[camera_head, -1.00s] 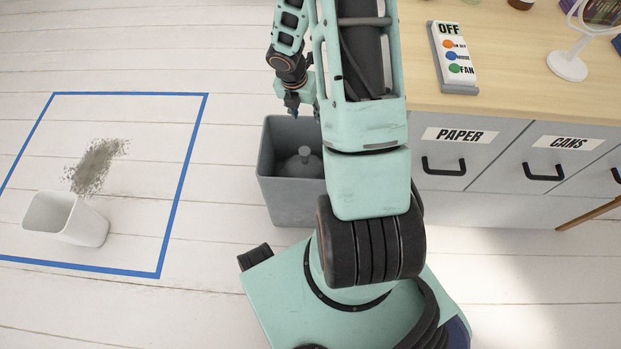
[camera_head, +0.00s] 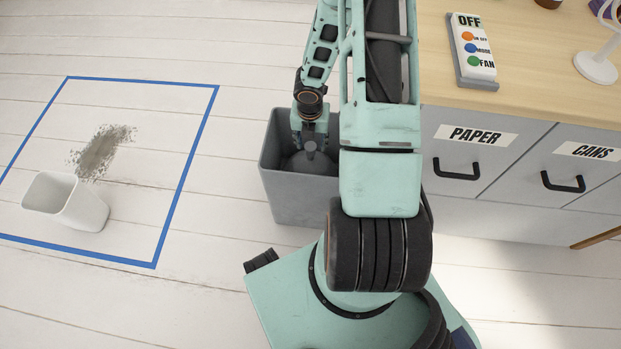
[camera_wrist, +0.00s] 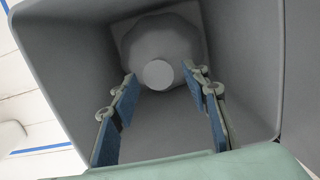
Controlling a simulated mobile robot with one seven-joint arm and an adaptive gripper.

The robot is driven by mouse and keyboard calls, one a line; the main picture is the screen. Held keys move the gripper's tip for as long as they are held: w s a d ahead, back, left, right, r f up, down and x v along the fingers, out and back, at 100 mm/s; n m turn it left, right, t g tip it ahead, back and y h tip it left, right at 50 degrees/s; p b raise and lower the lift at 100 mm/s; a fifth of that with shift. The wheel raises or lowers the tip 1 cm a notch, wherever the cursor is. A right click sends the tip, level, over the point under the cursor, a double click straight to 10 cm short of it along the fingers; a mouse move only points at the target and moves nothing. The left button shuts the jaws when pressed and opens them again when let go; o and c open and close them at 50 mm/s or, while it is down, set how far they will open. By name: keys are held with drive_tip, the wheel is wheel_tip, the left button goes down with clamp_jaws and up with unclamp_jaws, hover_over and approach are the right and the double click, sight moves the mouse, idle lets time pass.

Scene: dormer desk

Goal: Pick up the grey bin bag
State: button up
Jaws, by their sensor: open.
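The grey bin bag (camera_head: 311,163) sits inside the grey bin (camera_head: 285,204), its round body and knotted top showing between the bin walls. It also shows in the wrist view, where the bag (camera_wrist: 160,42) lies at the bottom of the bin with its pale round knot (camera_wrist: 158,74) facing the camera. My gripper (camera_head: 309,142) points down into the bin's mouth above the bag. In the wrist view my gripper (camera_wrist: 158,95) is open, with one blue-padded finger on each side of the knot and a gap on both sides. Part of the bin is hidden behind my arm.
A desk (camera_head: 540,75) with drawers labelled PAPER and CANS stands right of the bin. A switch panel (camera_head: 474,52) lies on it. The floor between is clear.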

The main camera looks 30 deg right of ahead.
sight(310, 146)
drive_tip(key=f, duration=0.1)
drive_tip(key=f+b, duration=0.1)
drive_tip(key=f, duration=0.2)
drive_tip(key=shift+w+b, duration=0.25)
drive_tip(key=shift+b, duration=0.15)
drive_tip(key=shift+r, duration=0.1)
clamp_jaws()
